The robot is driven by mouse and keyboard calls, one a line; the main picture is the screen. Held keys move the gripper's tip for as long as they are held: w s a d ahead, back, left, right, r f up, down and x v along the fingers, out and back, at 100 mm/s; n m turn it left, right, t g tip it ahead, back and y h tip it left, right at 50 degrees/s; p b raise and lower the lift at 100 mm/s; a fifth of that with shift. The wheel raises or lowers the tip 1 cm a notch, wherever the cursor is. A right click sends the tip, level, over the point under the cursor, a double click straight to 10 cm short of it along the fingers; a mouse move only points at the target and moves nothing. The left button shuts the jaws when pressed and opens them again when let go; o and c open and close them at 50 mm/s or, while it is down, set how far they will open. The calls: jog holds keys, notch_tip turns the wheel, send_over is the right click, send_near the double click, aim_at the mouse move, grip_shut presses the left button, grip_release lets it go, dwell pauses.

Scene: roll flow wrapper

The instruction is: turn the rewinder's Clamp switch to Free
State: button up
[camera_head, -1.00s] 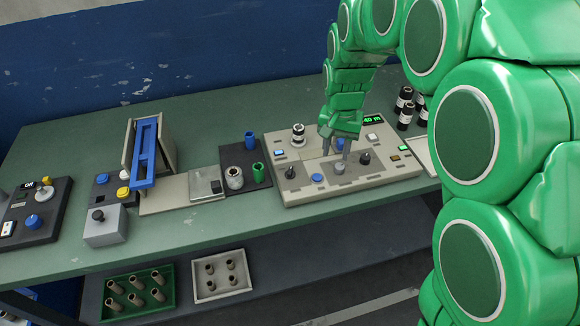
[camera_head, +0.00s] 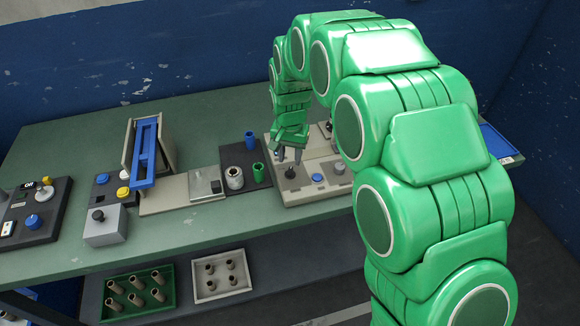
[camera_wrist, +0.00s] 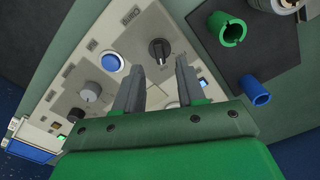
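The rewinder is a beige control panel (camera_head: 312,194) on the right part of the green bench, partly hidden by my arm. A black rotary switch (camera_head: 290,172) stands at its front left; in the wrist view the switch (camera_wrist: 159,50) has a pale pointer line. My gripper (camera_head: 287,156) is above this black switch, pointing down. In the wrist view my gripper (camera_wrist: 157,72) is open and empty, with the switch just beyond and between the fingertips, apparently not touched.
A blue button (camera_wrist: 112,62) and a grey knob (camera_wrist: 87,91) sit beside the switch on the panel. A dark mat (camera_head: 242,158) with a green cup (camera_head: 258,172) and a blue cup (camera_head: 249,140) adjoins the panel's left.

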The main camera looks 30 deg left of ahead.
aim_at(290, 170)
notch_tip(290, 170, down, 5)
jog(key=shift+f, duration=0.1)
dwell(0.3)
grip_shut()
